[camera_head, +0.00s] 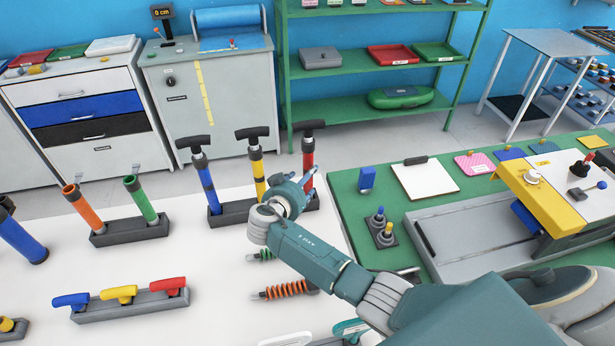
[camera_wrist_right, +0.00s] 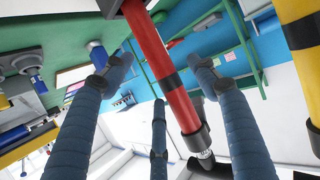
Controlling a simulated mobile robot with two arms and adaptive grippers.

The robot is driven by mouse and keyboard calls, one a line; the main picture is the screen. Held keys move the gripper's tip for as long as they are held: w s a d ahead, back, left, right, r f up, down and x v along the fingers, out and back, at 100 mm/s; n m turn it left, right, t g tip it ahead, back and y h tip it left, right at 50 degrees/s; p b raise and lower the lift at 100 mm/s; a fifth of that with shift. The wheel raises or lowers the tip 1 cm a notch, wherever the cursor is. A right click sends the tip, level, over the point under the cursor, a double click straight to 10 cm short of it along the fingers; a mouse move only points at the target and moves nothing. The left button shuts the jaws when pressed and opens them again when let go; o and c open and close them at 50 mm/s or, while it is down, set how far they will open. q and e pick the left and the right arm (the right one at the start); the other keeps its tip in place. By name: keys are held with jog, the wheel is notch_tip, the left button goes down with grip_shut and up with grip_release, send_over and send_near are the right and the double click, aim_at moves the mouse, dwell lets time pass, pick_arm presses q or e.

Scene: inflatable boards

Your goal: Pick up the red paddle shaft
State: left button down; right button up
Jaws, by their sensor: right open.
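The red paddle shaft (camera_head: 308,163), with a black T-shaped grip on top, stands upright at the right end of a dark rack (camera_head: 235,214), beside a yellow and a blue one. My right gripper (camera_head: 297,187) is open just left of and in front of its lower part, hiding some of it. In the right wrist view the red shaft (camera_wrist_right: 174,85) runs slantwise between the spread fingers (camera_wrist_right: 160,66). No contact shows there; how deep it sits between them I cannot tell. My left gripper is not in view.
The yellow shaft (camera_head: 257,168) stands close left of the red one, with the blue shaft (camera_head: 206,180) beyond it. A two-socket rack (camera_head: 130,231) and a rack of coloured handles (camera_head: 132,306) lie left. A green mat (camera_head: 345,200) with a clipboard (camera_head: 425,177) is right.

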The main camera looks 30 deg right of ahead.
jog(key=x, duration=0.2)
jog(key=b+x, duration=0.1)
jog(key=x, duration=0.1)
jog(key=shift+s+d+f+b, duration=0.1)
jog(key=shift+s+f+b, duration=0.1)
jog(key=shift+f+b, duration=0.1)
jog(key=shift+w+d+f, duration=0.15)
jog(key=shift+w+d, duration=0.15)
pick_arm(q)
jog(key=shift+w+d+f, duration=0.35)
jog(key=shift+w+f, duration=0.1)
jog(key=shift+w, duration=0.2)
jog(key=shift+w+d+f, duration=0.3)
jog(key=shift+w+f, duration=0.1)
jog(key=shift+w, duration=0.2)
pick_arm(e)
jog(key=c, duration=1.4)
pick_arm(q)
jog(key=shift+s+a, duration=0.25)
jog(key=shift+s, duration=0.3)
pick_arm(e)
jog(key=shift+c, duration=0.2)
jog(key=shift+r, duration=0.2)
